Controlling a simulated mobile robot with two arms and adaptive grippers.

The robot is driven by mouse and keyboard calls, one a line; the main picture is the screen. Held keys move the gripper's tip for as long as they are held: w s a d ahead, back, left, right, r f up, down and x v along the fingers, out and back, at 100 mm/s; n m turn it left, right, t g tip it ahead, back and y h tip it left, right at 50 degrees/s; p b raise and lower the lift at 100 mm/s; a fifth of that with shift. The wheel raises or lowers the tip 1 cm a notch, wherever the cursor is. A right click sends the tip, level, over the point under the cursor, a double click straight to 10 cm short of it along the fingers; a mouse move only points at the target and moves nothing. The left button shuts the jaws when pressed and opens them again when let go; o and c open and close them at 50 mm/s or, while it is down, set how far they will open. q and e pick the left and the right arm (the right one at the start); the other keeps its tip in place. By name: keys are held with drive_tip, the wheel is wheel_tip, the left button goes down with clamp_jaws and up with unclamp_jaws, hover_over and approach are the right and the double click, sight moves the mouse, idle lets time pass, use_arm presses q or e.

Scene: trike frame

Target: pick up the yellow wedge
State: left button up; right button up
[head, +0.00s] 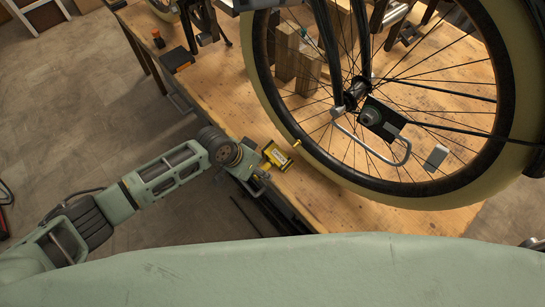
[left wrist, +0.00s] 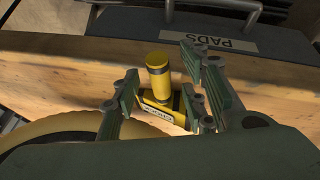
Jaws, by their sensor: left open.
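The yellow wedge (head: 276,156), with a dark-edged label, lies on the wooden bench near its front edge. In the left wrist view its labelled yellow body (left wrist: 158,108) is partly hidden by my fingers. A short yellow cylinder (left wrist: 158,66) shows just beyond it; I cannot tell whether the two are joined. My left gripper (head: 262,172) is at the wedge's near side. In the left wrist view my left gripper (left wrist: 160,98) is open, its fingers on either side of the yellow body, with no clear grip on it. My right gripper is not in view.
A large spoked wheel (head: 447,195) with a cream tyre stands close to the right of the wedge. Wooden blocks (head: 308,73) are behind it on the bench (head: 220,95). A small grey box (head: 436,157) lies beyond the spokes.

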use_arm(q)
drive_tip(key=shift+c, duration=0.5)
clamp_jaws()
drive_tip(key=shift+r, duration=0.15)
